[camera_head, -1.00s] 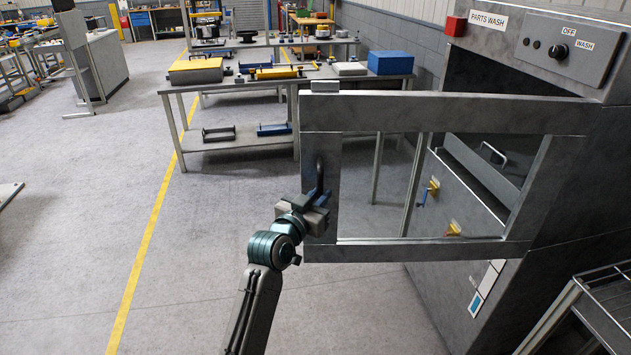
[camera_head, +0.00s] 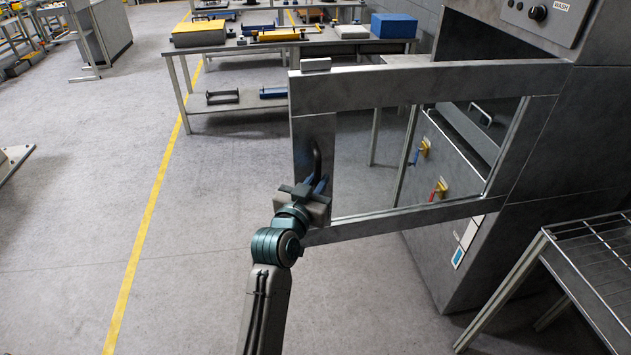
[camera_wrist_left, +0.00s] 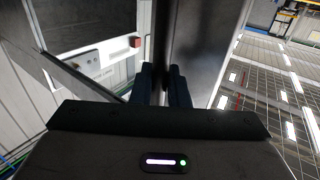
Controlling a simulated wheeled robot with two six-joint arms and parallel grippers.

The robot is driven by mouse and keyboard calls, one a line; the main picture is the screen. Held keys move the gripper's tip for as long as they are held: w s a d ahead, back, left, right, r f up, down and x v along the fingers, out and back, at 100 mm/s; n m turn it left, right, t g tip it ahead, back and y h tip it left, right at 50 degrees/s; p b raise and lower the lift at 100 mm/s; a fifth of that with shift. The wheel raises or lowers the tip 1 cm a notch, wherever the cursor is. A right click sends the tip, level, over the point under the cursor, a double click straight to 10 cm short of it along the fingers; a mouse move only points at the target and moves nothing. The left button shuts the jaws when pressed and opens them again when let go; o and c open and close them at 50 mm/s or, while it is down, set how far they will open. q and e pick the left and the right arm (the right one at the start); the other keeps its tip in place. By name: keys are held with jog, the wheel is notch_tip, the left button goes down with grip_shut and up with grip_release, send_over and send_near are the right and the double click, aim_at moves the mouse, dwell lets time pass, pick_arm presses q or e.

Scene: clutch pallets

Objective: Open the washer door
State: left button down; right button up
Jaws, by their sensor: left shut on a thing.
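The washer (camera_head: 590,130) stands at the right in the head view. Its framed door (camera_head: 430,84) with a window stands swung out from the washer body. A dark curved handle (camera_head: 318,160) is on the door's free edge at the left. My left gripper (camera_head: 314,187) is at this handle, shut on it. In the left wrist view the two dark fingers (camera_wrist_left: 165,84) close together against the door's edge plate (camera_wrist_left: 200,45); the handle between them is mostly hidden. My right gripper is not in view.
A wire rack table (camera_head: 590,250) stands close to the washer at the lower right. A workbench (camera_head: 250,50) with a blue box (camera_head: 393,25) stands behind the door. Open floor with a yellow line (camera_head: 150,210) lies to the left.

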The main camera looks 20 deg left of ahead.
pick_arm(q)
jog(key=shift+r, duration=0.1)
jog(key=c, duration=1.5)
grip_release()
jog(key=shift+d, duration=0.1)
jog(key=s+p, duration=0.1)
jog(key=s, duration=0.6)
jog(key=shift+s+a, duration=0.2)
jog(key=shift+a, duration=0.15)
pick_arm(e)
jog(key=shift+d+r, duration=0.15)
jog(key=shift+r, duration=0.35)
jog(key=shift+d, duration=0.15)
